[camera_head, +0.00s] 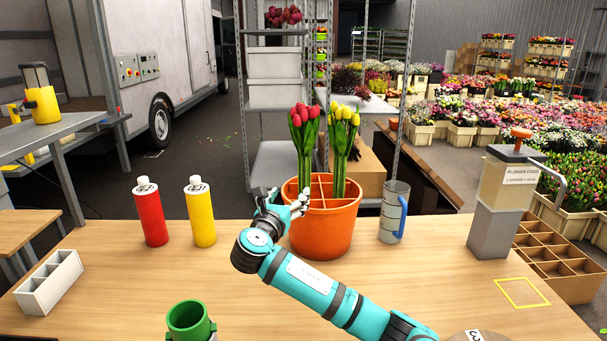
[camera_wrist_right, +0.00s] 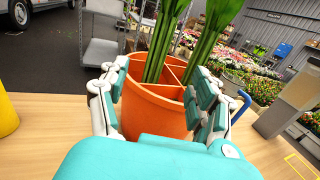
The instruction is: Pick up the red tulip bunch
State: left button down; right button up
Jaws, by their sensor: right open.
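The red tulip bunch (camera_head: 304,143) stands upright in the left part of an orange divided pot (camera_head: 323,236) on the wooden table. A yellow tulip bunch (camera_head: 344,140) stands upright to its right in the same pot. My right gripper (camera_head: 286,198) is open and empty at the pot's front left, below the red blooms. In the wrist view its fingers (camera_wrist_right: 158,95) spread to either side of the pot, with the green stems (camera_wrist_right: 162,45) beyond them. I cannot tell whether a finger touches the pot. The blooms are out of the wrist view. My left gripper is not in view.
A red bottle (camera_head: 150,215) and a yellow bottle (camera_head: 200,217) stand left of the pot. A clear mug with a blue handle (camera_head: 393,213) stands close on its right. A green cup (camera_head: 190,322) and a white tray (camera_head: 50,284) are nearer the front left.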

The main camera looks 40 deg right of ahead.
aim_at(302, 177)
jog(key=x, duration=0.7)
jog(key=shift+f, duration=0.1)
jog(key=shift+x, duration=0.8)
jog(key=x, duration=0.4)
jog(key=shift+w+d, duration=0.2)
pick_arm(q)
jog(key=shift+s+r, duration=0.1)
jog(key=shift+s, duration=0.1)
pick_arm(e)
jog(key=shift+c, duration=1.3)
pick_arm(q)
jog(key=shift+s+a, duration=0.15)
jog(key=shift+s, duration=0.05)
pick_arm(e)
grip_shut()
